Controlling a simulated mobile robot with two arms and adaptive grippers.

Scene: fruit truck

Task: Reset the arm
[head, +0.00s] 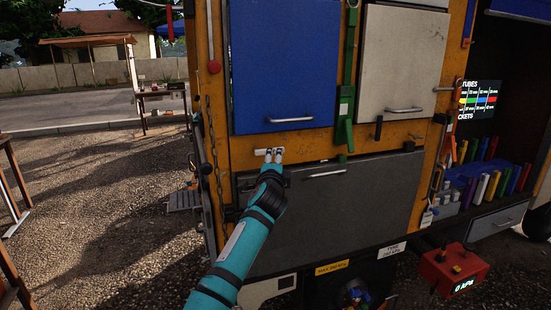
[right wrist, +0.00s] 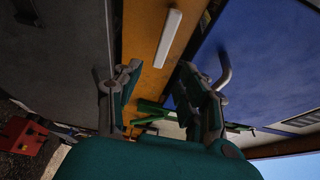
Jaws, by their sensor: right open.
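My right arm, teal with dark bands, reaches up from the bottom of the head view. Its gripper (head: 274,156) is in front of the orange strip between the blue door and the grey door of the truck. The right wrist view also shows this gripper (right wrist: 159,72), its two fingers apart and nothing between them. Beyond the fingers is a white bar (right wrist: 170,36) on the orange strip, apart from them in that view. In the head view the white bar (head: 261,151) is partly hidden by the fingertips, so contact cannot be told there. My left gripper is not in view.
The blue door (head: 285,60) is above the gripper and the grey door (head: 330,215) below, both with handles. A cream door (head: 402,60) is to the right. A red box (head: 450,268) is at lower right. Gravel ground (head: 110,210) lies open on the left.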

